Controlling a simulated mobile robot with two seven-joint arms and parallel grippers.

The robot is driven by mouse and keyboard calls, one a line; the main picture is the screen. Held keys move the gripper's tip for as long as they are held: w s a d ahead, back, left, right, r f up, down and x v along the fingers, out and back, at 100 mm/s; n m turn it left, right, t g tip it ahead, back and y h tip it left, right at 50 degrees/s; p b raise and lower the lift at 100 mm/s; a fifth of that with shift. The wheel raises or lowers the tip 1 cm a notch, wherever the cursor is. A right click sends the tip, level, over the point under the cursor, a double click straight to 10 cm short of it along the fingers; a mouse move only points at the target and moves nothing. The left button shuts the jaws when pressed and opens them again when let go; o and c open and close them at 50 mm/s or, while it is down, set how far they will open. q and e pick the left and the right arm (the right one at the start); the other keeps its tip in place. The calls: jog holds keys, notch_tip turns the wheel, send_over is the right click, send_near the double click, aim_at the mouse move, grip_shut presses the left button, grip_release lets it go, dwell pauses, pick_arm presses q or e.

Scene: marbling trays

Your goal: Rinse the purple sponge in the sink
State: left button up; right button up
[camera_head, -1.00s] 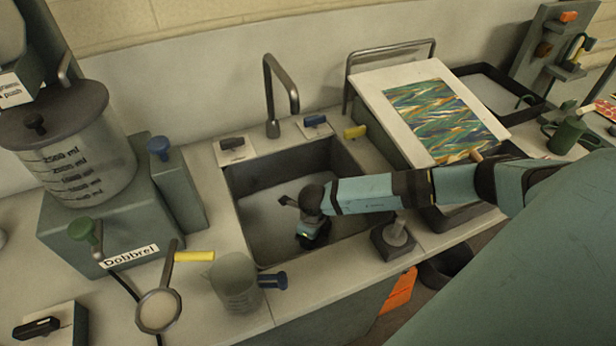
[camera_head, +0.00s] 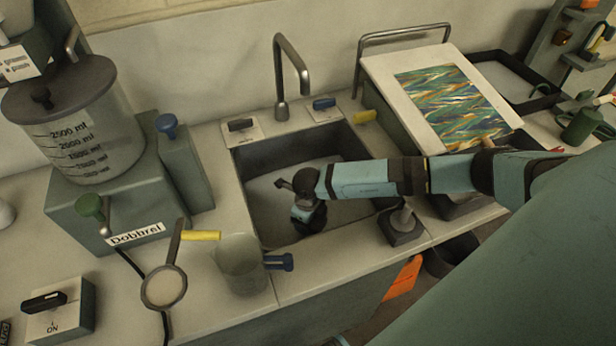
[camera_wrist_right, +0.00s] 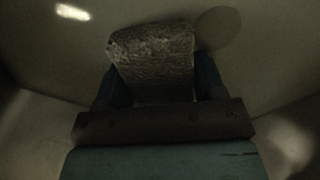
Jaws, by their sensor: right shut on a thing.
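The sink (camera_head: 268,205) is a dark rectangular basin set in the counter. A bent metal faucet (camera_head: 281,75) stands behind it. My right arm comes in from the right, and my right gripper (camera_head: 309,220) points down inside the sink. Its fingertips are hidden in the head view. In the right wrist view my right gripper (camera_wrist_right: 152,88) is shut on a rough, porous block, the sponge (camera_wrist_right: 153,50). It looks grey-brown in the dim light, so its purple colour does not show. I cannot tell whether water is running. My left gripper is not in view.
A clear beaker (camera_head: 240,262) and a round strainer (camera_head: 164,287) are left of the sink. A post on a square base (camera_head: 402,228) stands at its right front, below my arm. A marbled sheet (camera_head: 452,100) lies on a board.

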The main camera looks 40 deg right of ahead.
jog(key=shift+r, duration=0.1)
notch_tip(320, 180, up, 17)
jog(key=p, duration=1.2)
dwell(0.4)
dwell(1.5)
notch_tip(320, 180, up, 5)
jog(key=p, duration=0.3)
